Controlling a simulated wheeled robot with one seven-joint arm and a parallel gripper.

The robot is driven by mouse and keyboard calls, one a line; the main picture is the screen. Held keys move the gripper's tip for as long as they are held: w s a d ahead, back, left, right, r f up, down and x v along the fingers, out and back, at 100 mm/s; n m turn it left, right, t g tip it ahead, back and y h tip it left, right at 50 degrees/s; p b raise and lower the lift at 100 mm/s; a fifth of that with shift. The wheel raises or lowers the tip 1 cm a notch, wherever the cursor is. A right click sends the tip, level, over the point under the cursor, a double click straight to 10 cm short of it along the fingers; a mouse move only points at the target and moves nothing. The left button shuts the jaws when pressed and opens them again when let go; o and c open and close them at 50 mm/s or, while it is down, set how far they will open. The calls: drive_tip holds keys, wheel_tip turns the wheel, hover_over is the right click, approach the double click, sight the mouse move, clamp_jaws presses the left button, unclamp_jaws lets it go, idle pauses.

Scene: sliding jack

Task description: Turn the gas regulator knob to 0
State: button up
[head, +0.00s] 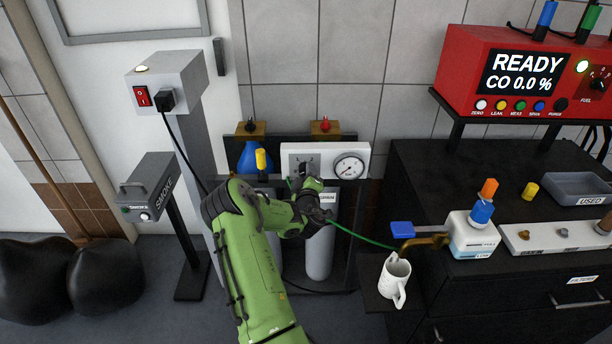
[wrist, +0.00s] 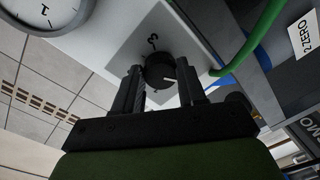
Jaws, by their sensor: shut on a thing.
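The gas regulator is a white box (head: 329,149) with a grey dial plate and a round gauge (head: 350,166) on its front. A white pointer line on the knob points to the right in that view. A digit like a 3 shows on the plate above the knob; other digits are hidden or too small to read.
Grey gas cylinders (head: 321,247) stand below the regulator. A green hose (head: 362,238) runs right from there. A white mug (head: 394,279) stands on a small shelf at the right. A red analyser (head: 520,75) stands above the black cabinet (head: 450,185).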

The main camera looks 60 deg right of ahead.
idle(0.3)
drive_tip(key=o, duration=1.1)
drive_tip(key=shift+c, duration=0.2)
drive_tip(key=b+v, duration=0.5)
drive_tip(key=v, duration=1)
drive_tip(key=shift+a, duration=0.4)
drive_tip(key=shift+s, duration=0.15)
